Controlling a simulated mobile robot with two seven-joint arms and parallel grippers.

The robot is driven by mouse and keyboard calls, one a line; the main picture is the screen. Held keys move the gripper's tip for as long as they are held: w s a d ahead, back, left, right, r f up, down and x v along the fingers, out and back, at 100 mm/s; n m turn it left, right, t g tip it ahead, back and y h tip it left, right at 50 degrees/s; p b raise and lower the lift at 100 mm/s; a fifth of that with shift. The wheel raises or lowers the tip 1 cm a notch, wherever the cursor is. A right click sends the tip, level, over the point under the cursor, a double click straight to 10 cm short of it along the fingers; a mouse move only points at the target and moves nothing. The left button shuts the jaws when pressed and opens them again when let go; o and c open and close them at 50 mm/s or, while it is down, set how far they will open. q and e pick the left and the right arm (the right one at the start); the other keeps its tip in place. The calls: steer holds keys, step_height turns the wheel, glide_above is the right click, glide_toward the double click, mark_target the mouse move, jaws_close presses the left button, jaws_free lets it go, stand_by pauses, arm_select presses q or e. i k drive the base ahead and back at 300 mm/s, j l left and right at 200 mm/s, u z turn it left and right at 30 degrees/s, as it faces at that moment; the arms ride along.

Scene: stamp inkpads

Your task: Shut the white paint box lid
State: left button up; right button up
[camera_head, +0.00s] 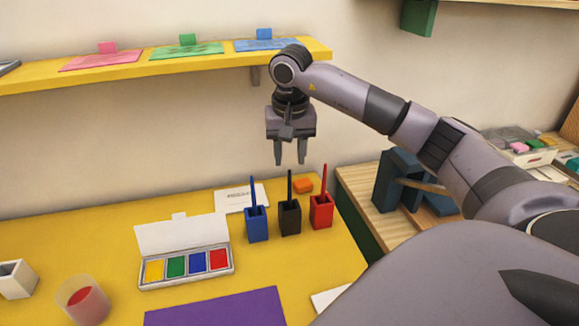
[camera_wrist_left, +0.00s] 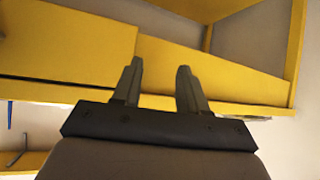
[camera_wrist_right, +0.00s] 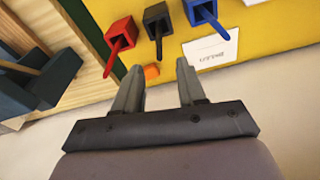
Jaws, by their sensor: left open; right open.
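The white paint box (camera_head: 187,281) stands on the yellow table in the head view, with yellow, green, blue and red paints in a row. Its white lid (camera_head: 181,234) stands raised along the back edge, so the box is open. My right gripper (camera_head: 290,163) is open and empty, pointing down above the back of the table, up and to the right of the box. It also shows open in the right wrist view (camera_wrist_right: 160,85). My left gripper (camera_wrist_left: 158,82) shows only in its own wrist view, open and empty before yellow furniture.
Blue (camera_head: 257,226), black (camera_head: 290,219) and red (camera_head: 321,212) holders with brushes stand right of the box. A purple sheet (camera_head: 217,310) lies in front, a cup (camera_head: 83,301) at left. A yellow shelf (camera_head: 150,69) with stamp pads hangs above.

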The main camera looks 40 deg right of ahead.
mark_target(182, 233)
steer(key=k, duration=1)
